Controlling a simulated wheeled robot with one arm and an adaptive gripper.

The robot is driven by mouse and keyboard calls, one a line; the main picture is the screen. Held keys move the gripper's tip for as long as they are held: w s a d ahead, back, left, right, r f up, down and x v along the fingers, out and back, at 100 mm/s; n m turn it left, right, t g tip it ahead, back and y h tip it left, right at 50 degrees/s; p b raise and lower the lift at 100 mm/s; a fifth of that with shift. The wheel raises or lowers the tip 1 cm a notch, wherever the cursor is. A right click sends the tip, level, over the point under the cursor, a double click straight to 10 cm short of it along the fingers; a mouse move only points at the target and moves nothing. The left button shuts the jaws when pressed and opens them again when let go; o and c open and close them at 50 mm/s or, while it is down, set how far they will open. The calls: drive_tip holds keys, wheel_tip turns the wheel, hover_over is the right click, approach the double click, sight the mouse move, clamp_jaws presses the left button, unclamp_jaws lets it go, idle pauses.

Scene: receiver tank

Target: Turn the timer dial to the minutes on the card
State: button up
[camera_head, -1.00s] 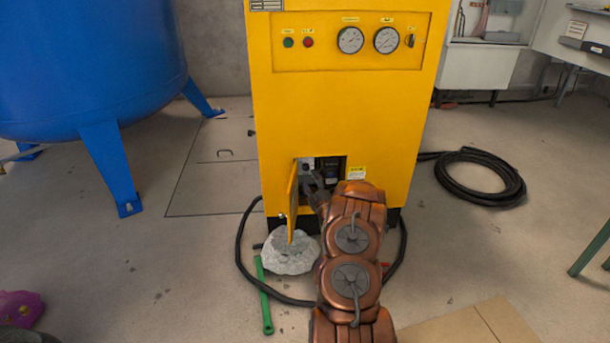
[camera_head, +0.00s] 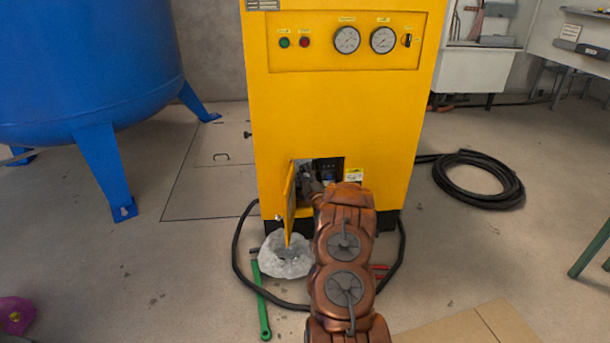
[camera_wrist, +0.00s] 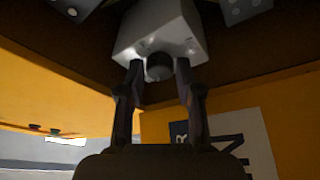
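A small dark round knob (camera_wrist: 159,67), probably the timer dial, is on the underside of a light grey box (camera_wrist: 165,30) in the wrist view. My gripper (camera_wrist: 159,65) has its two fingers apart, one on each side of the knob, with a gap visible at each side. The dial's marks cannot be read. In the head view my gripper reaches into the open compartment (camera_head: 328,168) low in the yellow cabinet, and its fingers are hard to make out there. A white card or label with blue and dark print (camera_wrist: 245,140) is partly in the wrist view; no minutes are readable.
The small yellow door (camera_head: 290,203) stands open left of my arm. A crumpled pale bag or lump (camera_head: 286,257), a green bar (camera_head: 262,300) and a black hose (camera_head: 240,250) lie on the floor. A blue tank (camera_head: 85,60) stands left. A coiled hose (camera_head: 480,180) lies right.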

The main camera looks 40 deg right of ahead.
clamp_jaws()
drive_tip(key=shift+r+n+p, duration=0.2)
drive_tip(key=shift+n+p, duration=0.3)
drive_tip(key=shift+p, duration=0.55)
drive_tip(key=n+p, duration=0.1)
drive_tip(key=p, duration=0.2)
drive_tip(key=shift+r+n+y+p, duration=0.25)
drive_tip(key=shift+n+y+p, duration=0.15)
drive_tip(key=n+g+y+p, duration=0.1)
drive_tip(key=n+p, duration=0.1)
drive_tip(key=p, duration=0.3)
drive_tip(key=shift+r+n, duration=0.1)
drive_tip(key=shift+n, duration=0.3)
drive_tip(key=n+p, duration=0.3)
drive_tip(key=p, duration=0.4)
drive_tip(key=shift+g, duration=0.4)
drive_tip(key=shift+n+p, duration=0.3)
drive_tip(key=shift+p, duration=0.5)
drive_tip(key=shift+f+p, duration=0.25)
drive_tip(key=shift+p, duration=0.1)
